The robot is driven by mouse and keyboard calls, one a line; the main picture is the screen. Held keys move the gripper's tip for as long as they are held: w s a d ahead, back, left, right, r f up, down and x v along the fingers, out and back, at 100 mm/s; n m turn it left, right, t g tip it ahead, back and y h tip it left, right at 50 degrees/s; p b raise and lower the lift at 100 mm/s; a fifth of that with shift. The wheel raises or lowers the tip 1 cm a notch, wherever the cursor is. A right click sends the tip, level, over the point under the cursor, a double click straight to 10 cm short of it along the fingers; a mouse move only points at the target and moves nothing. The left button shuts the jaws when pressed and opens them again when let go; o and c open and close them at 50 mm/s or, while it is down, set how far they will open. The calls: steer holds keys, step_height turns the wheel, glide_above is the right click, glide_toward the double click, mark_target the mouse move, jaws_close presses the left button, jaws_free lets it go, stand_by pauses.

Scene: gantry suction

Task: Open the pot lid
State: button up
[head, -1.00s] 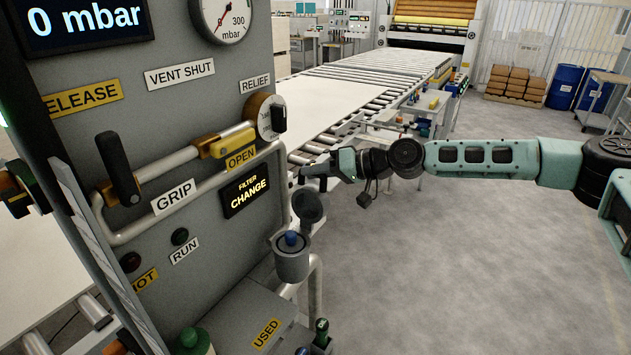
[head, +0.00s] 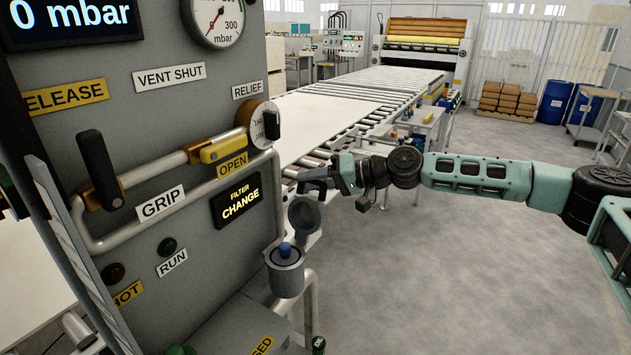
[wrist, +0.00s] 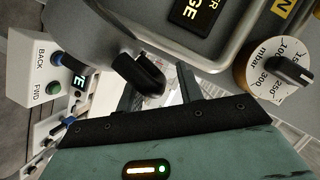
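The grey pot (head: 286,277) is fixed at the lower right edge of the grey panel, and a blue-topped piece (head: 285,250) stands in its mouth. Its dark round lid (head: 304,214) stands raised, nearly upright, above the pot's back edge, so the mouth is uncovered. My gripper (head: 308,182) is just above the lid's top edge. In the wrist view, the two fingers of my gripper (wrist: 159,88) are apart. The lid's black tab (wrist: 148,74) shows at or between them, nearer the left finger. I cannot tell whether they touch.
The panel (head: 190,255) carries a yellow-gripped lever (head: 222,150), a relief dial (head: 262,125) and a pipe rail close to the pot. The roller conveyor (head: 350,110) runs behind my gripper. The floor (head: 440,270) to the right is clear.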

steer(key=shift+d+f, duration=0.1)
stand_by(0.3)
steer(key=shift+d, duration=0.35)
steer(key=b+v, duration=0.5)
steer(key=v, duration=1.1)
steer(key=shift+s+d+r+b, duration=0.2)
steer(key=shift+s+b, duration=0.05)
steer(key=shift+b, duration=0.15)
